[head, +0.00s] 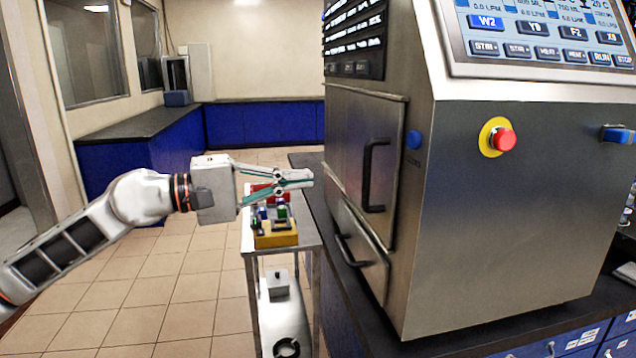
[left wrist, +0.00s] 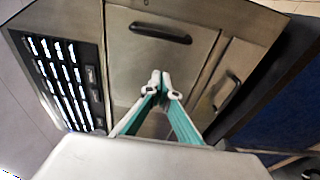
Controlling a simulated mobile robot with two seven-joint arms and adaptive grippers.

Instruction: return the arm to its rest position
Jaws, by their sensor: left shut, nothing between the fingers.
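My left gripper (head: 308,178) is shut and empty, with teal-sided fingers brought together. It points at the side of the bioreactor cabinet (head: 470,210), a little apart from it, and is above the small cart in the picture. In the left wrist view the shut fingertips (left wrist: 160,78) are in front of the cabinet's door panels. A black door handle (head: 374,175) is to the right of the fingertips; it also shows in the left wrist view (left wrist: 160,33). My right gripper is not in view.
The dark bench (head: 400,338) bears the cabinet. A red stop button (head: 504,139) sits on its front. Tiled floor (head: 190,265) is open around my left arm.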

